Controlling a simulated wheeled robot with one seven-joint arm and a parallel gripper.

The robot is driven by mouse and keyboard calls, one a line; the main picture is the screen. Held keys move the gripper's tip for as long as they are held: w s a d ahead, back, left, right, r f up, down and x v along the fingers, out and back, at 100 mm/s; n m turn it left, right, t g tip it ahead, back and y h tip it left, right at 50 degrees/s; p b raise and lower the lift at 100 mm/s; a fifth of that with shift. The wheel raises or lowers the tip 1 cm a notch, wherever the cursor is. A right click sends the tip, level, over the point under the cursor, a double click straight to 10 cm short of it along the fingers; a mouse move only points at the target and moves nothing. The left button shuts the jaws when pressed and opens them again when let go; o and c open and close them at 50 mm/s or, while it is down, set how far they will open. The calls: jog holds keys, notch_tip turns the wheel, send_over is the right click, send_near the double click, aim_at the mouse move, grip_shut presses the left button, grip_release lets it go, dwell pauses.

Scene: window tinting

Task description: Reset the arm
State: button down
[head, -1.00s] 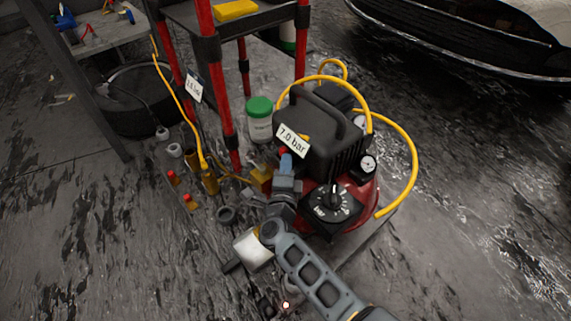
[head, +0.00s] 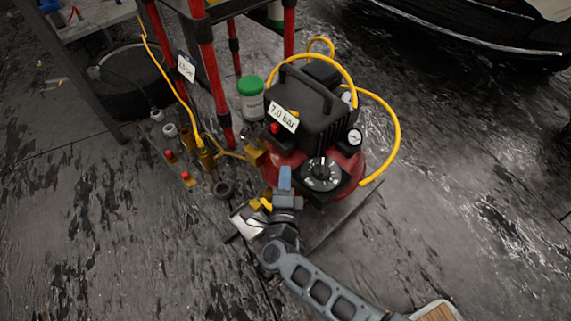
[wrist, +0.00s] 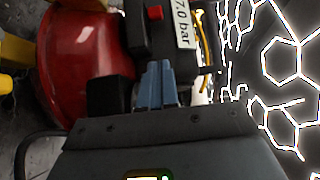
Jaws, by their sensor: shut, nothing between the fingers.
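My gripper (head: 285,178) has blue fingers and is shut with nothing between them. In the head view it is at the near left side of a red compressor (head: 345,170) with a black top housing, a dial and a "7.0 bar" tag (head: 283,117). In the wrist view my gripper (wrist: 158,82) points at the compressor, with the red tank (wrist: 85,60) on the left and the tag (wrist: 183,22) at the top. I cannot tell whether the fingertips touch the compressor.
A yellow hose (head: 392,125) loops around the compressor. A red-posted rack (head: 210,75) and a green-lidded jar (head: 251,100) stand behind it. Brass fittings with red caps (head: 186,176) lie to the left. A dark car body (head: 480,30) is at the upper right.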

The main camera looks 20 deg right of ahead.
dwell(0.6)
jog(key=s+d+r+n+t+y, duration=0.1)
jog(key=s+d+r+n+y, duration=0.2)
jog(key=s+n, duration=0.45)
jog(key=s+d+r+n+t+y, duration=0.2)
jog(key=s+d+r+n+y, duration=0.15)
jog(key=s, duration=0.75)
jog(key=s+a+r+n+g+y, duration=0.1)
jog(key=s+r+n+g, duration=0.1)
jog(key=s+r+n, duration=0.6)
jog(key=s+a+r+n+g+y, duration=0.15)
jog(key=s+r+n, duration=0.25)
jog(key=s+r, duration=0.7)
notch_tip(320, 180, up, 26)
jog(key=s+p, duration=0.1)
jog(key=p, duration=2.5)
jog(key=shift+f+g+h+p, duration=0.2)
jog(key=shift+g+h+p, duration=0.15)
jog(key=shift+h+p, duration=0.05)
